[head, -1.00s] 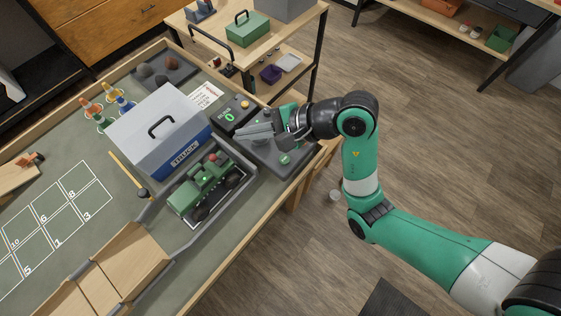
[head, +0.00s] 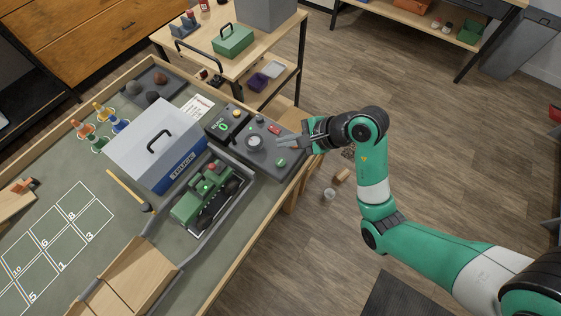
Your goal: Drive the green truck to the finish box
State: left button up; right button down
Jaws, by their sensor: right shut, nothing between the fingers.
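The green truck (head: 200,203) stands on a white-outlined patch between grey rails, beside the blue and white box marked TRUCK (head: 165,135). A small green light shows on the truck. A dark control panel (head: 270,162) with a round knob (head: 254,142) and coloured buttons lies beyond it at the table's right edge. My left gripper is not in view. No box is clearly marked as the finish.
A wooden ramp (head: 122,282) stands at the near end of the railed lane. A numbered white grid (head: 58,240) is on the mat at left. A hammer (head: 130,190), small cones (head: 104,112) and a display unit (head: 226,122) are also on the table.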

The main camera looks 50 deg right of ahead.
jog(key=b, duration=0.6)
send_over(284, 162)
notch_tip(284, 162, down, 7)
jog(key=shift+s+r, duration=0.1)
jog(key=shift+f+b, duration=0.3)
jog(key=shift+f, duration=0.15)
dwell(1.1)
jog(key=shift+f, duration=0.4)
